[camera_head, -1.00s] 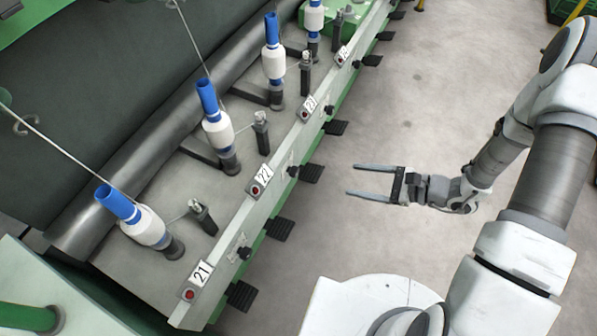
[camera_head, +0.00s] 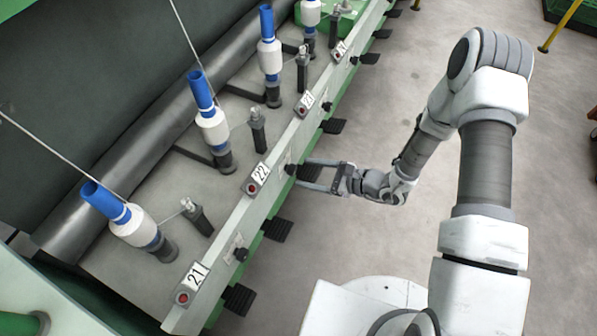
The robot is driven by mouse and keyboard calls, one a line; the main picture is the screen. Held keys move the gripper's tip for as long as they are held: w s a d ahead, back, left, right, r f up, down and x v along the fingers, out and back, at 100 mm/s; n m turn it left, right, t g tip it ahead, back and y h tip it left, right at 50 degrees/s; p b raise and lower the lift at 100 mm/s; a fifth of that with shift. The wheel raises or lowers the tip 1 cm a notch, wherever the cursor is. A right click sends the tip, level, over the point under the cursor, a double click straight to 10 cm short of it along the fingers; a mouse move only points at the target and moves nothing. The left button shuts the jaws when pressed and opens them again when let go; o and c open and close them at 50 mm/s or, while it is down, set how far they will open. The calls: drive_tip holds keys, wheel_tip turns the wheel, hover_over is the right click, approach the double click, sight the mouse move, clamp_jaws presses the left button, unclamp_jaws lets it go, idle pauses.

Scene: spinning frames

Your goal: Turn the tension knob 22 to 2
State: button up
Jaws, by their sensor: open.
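Tension knob 22 (camera_head: 289,169) is a small black knob on the pale front rail, just right of the white "22" label (camera_head: 261,172). A small pale dial plate sits behind it; its markings are too small to read, so I cannot tell the knob's setting. My gripper (camera_head: 299,174) is open, with its two fingers pointing left at the knob. The fingertips are close to the knob, one on its far side and one on its near side in the picture. I cannot tell whether they touch it.
Knob 21 (camera_head: 240,254) and its "21" label (camera_head: 195,275) are nearer on the same rail. Black pedals (camera_head: 277,228) stick out below the rail. Blue-and-white bobbins (camera_head: 212,128) stand behind it. The grey floor (camera_head: 380,70) on the right is open.

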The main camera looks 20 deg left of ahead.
sight(295, 170)
drive_tip(key=shift+x, duration=1.85)
clamp_jaws()
